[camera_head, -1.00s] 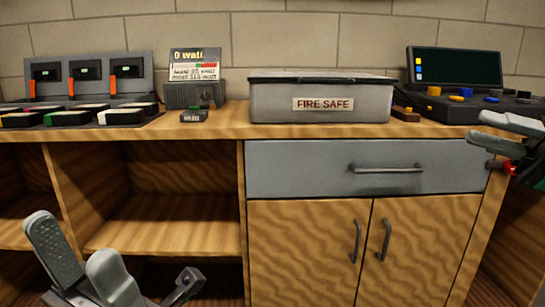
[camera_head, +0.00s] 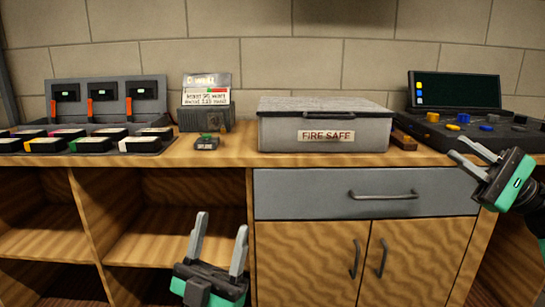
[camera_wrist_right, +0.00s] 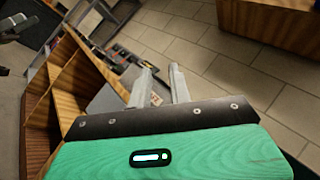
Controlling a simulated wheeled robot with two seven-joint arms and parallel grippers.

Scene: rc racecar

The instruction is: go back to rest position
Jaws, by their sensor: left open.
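My left gripper (camera_head: 222,222) is in front of the open shelves in the head view, below the bench top. Its two fingers point up and stand apart with nothing between them. My right gripper (camera_head: 458,146) is at the right, in front of the right end of the drawer and bench edge. Its fingers point up and left, apart and empty. The right wrist view also shows these two fingers (camera_wrist_right: 161,70) with a gap between them.
The bench top (camera_head: 235,158) carries a charger rack (camera_head: 107,92) with several battery packs, a small display box (camera_head: 206,115), a grey fire safe box (camera_head: 325,128) with its lid shut, and a console (camera_head: 457,92). The drawer (camera_head: 310,195) and cupboard doors (camera_head: 308,262) below are shut.

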